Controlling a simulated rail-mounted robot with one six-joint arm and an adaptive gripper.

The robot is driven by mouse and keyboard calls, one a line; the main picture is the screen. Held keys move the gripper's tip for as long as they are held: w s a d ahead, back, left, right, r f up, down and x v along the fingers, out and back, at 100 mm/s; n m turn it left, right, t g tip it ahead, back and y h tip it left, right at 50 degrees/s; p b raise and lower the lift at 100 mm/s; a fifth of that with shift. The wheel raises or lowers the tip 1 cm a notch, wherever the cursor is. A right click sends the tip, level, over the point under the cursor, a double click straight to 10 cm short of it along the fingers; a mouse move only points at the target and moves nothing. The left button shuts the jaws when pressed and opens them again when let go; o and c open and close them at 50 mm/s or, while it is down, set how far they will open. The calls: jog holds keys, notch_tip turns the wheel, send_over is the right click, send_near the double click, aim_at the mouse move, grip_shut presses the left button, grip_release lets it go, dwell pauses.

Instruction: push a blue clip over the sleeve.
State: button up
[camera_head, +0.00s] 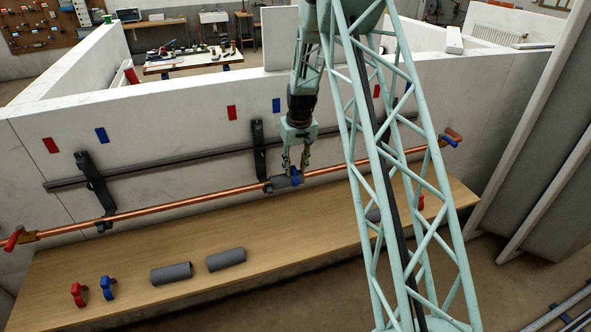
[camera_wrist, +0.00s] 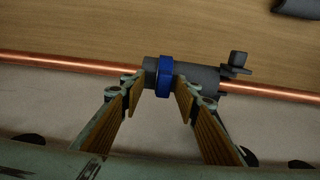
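A grey sleeve (camera_head: 279,183) sits on the copper pipe in the head view. It also shows in the wrist view (camera_wrist: 207,76). A blue clip (camera_wrist: 165,76) is around the sleeve near its left end in the wrist view; in the head view this clip (camera_head: 296,178) is small and partly hidden by the fingers. My gripper (camera_wrist: 160,84) is open, with one finger on each side of the clip. Gaps show between fingertips and clip. Another blue clip (camera_head: 107,288) stands on the bench beside a red clip (camera_head: 78,294).
Two loose grey sleeves (camera_head: 171,273) (camera_head: 226,260) lie on the wooden bench (camera_head: 130,255). The copper pipe (camera_head: 190,204) runs along the white wall, with a dark bracket (camera_head: 95,185) at left. Another red clip (camera_head: 421,203) is at right. A dark bracket (camera_wrist: 237,66) adjoins the sleeve's right end.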

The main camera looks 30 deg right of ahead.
notch_tip(320, 180, up, 11)
jog(key=s, duration=0.1)
jog(key=shift+s+a, duration=0.15)
jog(key=shift+s, duration=0.25)
dwell(0.8)
jog(key=s+a+r+t+b, duration=0.1)
jog(key=s+a+r+b, duration=0.2)
jog(key=s+a+r, duration=0.65)
jog(key=s+a+r+b, duration=0.4)
jog(key=s+a+r, duration=0.3)
jog(key=s+r, duration=0.6)
jog(key=s+a+f+b, duration=0.1)
jog(key=s+a+b, duration=0.1)
jog(key=s, duration=0.9)
jog(key=s+a+f+n+b, duration=0.1)
jog(key=s+a+f+b, duration=0.1)
jog(key=s, duration=0.9)
jog(key=s+a+f+t+b, duration=0.1)
jog(key=s+a, duration=0.3)
jog(key=s, duration=0.8)
jog(key=shift+f+n+b, duration=0.3)
jog(key=shift+f+b, duration=0.2)
jog(key=shift+b, duration=0.1)
